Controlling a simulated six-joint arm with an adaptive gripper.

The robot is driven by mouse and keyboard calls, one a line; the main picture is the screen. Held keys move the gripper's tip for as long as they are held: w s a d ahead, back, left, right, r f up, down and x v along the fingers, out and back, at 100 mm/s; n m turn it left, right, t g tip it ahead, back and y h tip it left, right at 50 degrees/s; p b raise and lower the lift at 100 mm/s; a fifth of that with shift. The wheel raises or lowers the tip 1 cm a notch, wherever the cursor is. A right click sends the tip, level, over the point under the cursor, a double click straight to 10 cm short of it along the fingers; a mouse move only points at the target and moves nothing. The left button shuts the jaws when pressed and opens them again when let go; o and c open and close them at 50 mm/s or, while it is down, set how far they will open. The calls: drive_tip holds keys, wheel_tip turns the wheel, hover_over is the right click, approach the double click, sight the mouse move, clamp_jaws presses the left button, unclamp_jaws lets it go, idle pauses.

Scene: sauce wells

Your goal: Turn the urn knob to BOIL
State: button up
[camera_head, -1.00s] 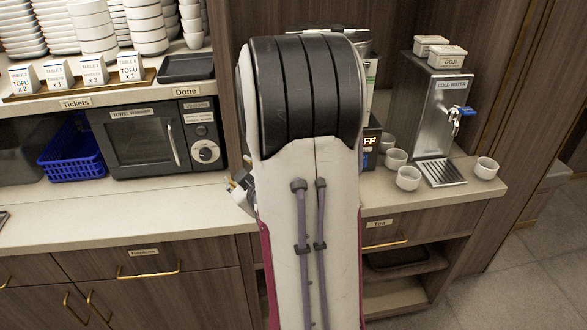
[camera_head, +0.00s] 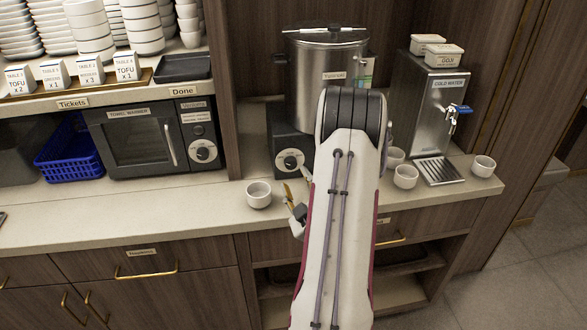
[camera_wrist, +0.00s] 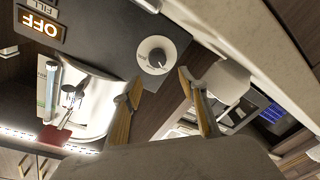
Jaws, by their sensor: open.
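The silver urn (camera_head: 327,85) stands on a dark base at the back of the counter. Its round pale knob (camera_head: 290,162) is on the base's front face, and it shows in the wrist view (camera_wrist: 156,55) with a dark pointer mark. A lit sign reading OFF (camera_wrist: 40,30) is on the same dark face in the wrist view; my arm hides it in the head view. My gripper (camera_head: 296,188) is just in front of and below the knob. In the wrist view its two tan fingers (camera_wrist: 161,80) are apart, with nothing between them, and the knob lies beyond their tips.
A white cup (camera_head: 258,195) stands on the counter left of my gripper. To the right are several white cups (camera_head: 405,177) and the cold water dispenser (camera_head: 437,110). A towel warmer (camera_head: 145,140) with its own knob is on the left. Counter left of the cup is clear.

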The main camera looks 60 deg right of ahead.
sight(292, 166)
drive_tip(key=shift+s+d+f+n, duration=0.3)
drive_tip(key=shift+s+f+n, duration=0.1)
drive_tip(key=shift+s+f, duration=0.1)
drive_tip(key=shift+w, duration=0.1)
drive_tip(key=shift+x, duration=3.85)
drive_tip(key=c, duration=1.1)
